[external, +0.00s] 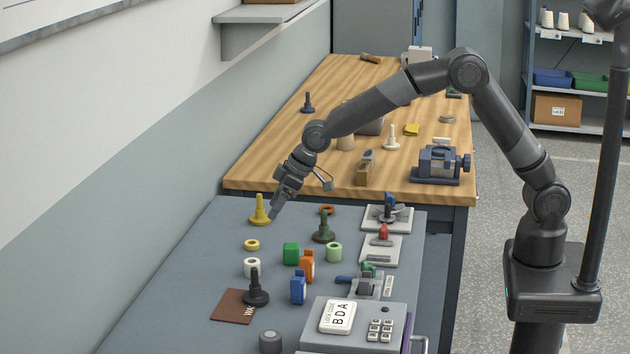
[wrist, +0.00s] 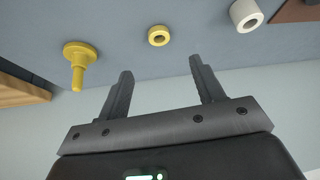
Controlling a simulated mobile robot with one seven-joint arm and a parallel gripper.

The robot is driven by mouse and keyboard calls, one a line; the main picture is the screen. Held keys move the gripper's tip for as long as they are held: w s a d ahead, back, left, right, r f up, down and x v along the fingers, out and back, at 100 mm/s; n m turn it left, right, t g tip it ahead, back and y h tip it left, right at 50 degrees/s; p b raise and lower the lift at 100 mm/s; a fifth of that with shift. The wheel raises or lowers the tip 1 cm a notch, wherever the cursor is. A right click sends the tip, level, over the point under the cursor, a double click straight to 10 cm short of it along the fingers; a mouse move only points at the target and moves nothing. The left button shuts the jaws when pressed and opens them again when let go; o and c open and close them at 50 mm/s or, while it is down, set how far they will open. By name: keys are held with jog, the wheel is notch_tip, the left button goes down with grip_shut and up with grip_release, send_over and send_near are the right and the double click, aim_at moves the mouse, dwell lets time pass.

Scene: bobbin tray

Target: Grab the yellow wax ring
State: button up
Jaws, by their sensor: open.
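The yellow wax ring (external: 252,245) lies flat on the grey bench top, in front of a yellow peg on a round base (external: 260,211). In the wrist view the ring (wrist: 158,41) is beyond the fingertips, near the middle of the gap between them. My gripper (external: 274,213) is above the bench beside the yellow peg, a little behind and to the right of the ring. In the wrist view my gripper (wrist: 160,68) is open with nothing between its fingers. The yellow peg (wrist: 79,62) shows there to the left of the fingers.
A white ring (external: 252,267) lies in front of the yellow ring. A black peg (external: 255,290) stands nearer the front.

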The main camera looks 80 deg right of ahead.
aim_at(252, 245)
jog(key=x, duration=1.1)
jog(key=shift+w, duration=0.2)
jog(key=shift+c, duration=0.3)
jog(key=c, duration=1)
